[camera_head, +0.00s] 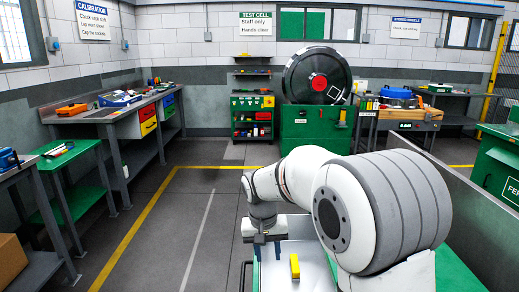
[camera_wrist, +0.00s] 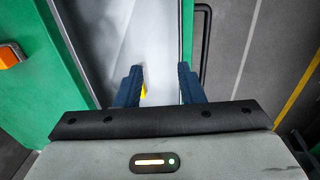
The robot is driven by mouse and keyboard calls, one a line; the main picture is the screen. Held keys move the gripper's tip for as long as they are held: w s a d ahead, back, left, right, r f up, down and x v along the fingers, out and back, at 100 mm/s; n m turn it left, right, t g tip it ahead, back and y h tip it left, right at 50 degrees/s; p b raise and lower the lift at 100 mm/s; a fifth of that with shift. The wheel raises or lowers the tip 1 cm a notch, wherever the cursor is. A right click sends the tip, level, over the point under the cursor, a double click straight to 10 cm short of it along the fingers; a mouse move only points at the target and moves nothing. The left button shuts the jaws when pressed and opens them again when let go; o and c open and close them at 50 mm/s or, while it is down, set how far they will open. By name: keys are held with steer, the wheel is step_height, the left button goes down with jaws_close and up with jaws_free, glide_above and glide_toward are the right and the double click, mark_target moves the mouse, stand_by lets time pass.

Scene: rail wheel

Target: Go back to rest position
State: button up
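My gripper (camera_wrist: 160,84) shows two dark blue fingers spread apart in the wrist view, with nothing held between them. In the head view, my arm bends down at the left, and the gripper end (camera_head: 264,238) hangs over a pale grey surface (camera_head: 310,255). A yellow block (camera_head: 294,266) stands on that surface, to the right of and nearer than the gripper. In the wrist view, a small yellow patch (camera_wrist: 144,91) shows beside the left finger, mostly hidden by it.
A large black wheel (camera_head: 318,78) with a red hub stands on a green cabinet (camera_head: 315,130) at the back. A workbench (camera_head: 130,110) and a green table (camera_head: 70,155) line the left. A low grey wall (camera_head: 460,200) runs along the right. The floor at the left-centre (camera_head: 190,215) is clear.

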steer(key=s+d+r+p, duration=0.1)
steer(key=s+d+r, duration=0.1)
steer(key=s+d, duration=0.2)
steer(key=s+d+r+t+p, duration=0.1)
steer(key=s+d+r+p, duration=0.1)
steer(key=s, duration=0.9)
steer(key=s+d+r+t+y+p, duration=0.1)
steer(key=s+d+r, duration=0.3)
steer(key=s+d, duration=0.3)
steer(key=shift+s+r, duration=0.15)
steer(key=shift+s, duration=0.45)
